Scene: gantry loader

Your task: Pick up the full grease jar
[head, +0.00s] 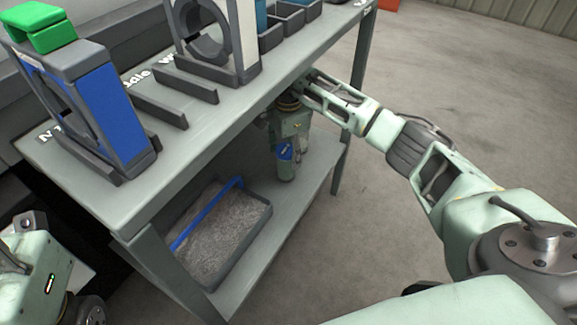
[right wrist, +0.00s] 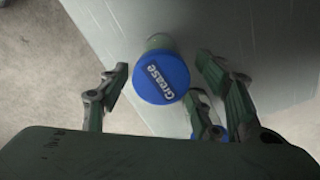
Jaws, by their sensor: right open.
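A grease jar with a blue lid lettered "Grease" (right wrist: 160,77) sits between the spread fingers of my right gripper (right wrist: 163,88) in the right wrist view. The fingers are open, with gaps to the lid. In the head view my right gripper (head: 290,140) reaches down under the bench top, with the jar (head: 286,170) standing below it on the lower shelf, partly covered by it. How full the jar is does not show. A second blue round thing (right wrist: 223,134) is mostly hidden behind a right finger. My left gripper's fingers do not show.
The bench top (head: 190,140) overhangs the lower shelf (head: 310,185); a bench leg (head: 352,120) stands beside my right arm. A grey tray with a blue handle (head: 262,225) lies on the shelf nearer me. Upright framed parts (head: 110,115) stand on the bench. Floor at right is clear.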

